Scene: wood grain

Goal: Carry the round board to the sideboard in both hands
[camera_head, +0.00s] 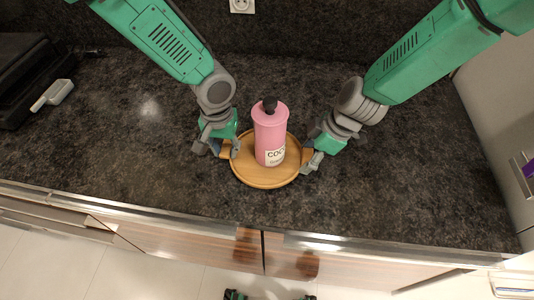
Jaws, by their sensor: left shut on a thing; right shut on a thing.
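The round wooden board (248,172) is over the dark speckled counter in the middle of the view. A pink bottle (270,130) with a black cap and a white label stands upright on it. My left gripper (228,150) is shut on the board's left side. My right gripper (310,162) is shut on the board's right side. I cannot tell whether the board touches the counter or is just above it. The bottle hides part of the board's far side.
The counter (400,180) has free room on both sides of the board. A black appliance (25,80) and a small white-handled item (52,95) are at the left. Wooden cabinet doors (190,245) are below the front edge. A wall socket (242,5) is at the back.

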